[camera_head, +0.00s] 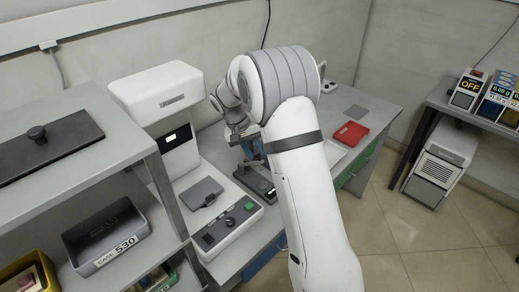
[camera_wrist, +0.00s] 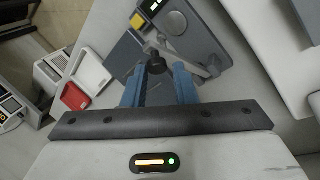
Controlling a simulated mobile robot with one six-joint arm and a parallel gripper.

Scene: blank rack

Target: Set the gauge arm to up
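The gauge (camera_wrist: 192,35) is a dark grey device with a yellow button and a small display, at the top of the wrist view. Its gauge arm (camera_wrist: 190,62) is a light grey bar with a black round knob (camera_wrist: 156,62) at its left end. My gripper (camera_wrist: 160,72) has two blue fingers, spread apart, with the knob between their tips and gaps visible at its sides. Contact with the knob does not show. In the head view my gripper (camera_head: 248,148) is over the gauge base (camera_head: 257,181), partly hidden by my arm.
A white machine (camera_head: 165,95) with a grey plate and buttons stands left of the gauge. A red case (camera_head: 350,133) lies on the bench to the right. A shelf (camera_head: 80,120) with bins is at left. Open floor (camera_head: 440,250) lies right.

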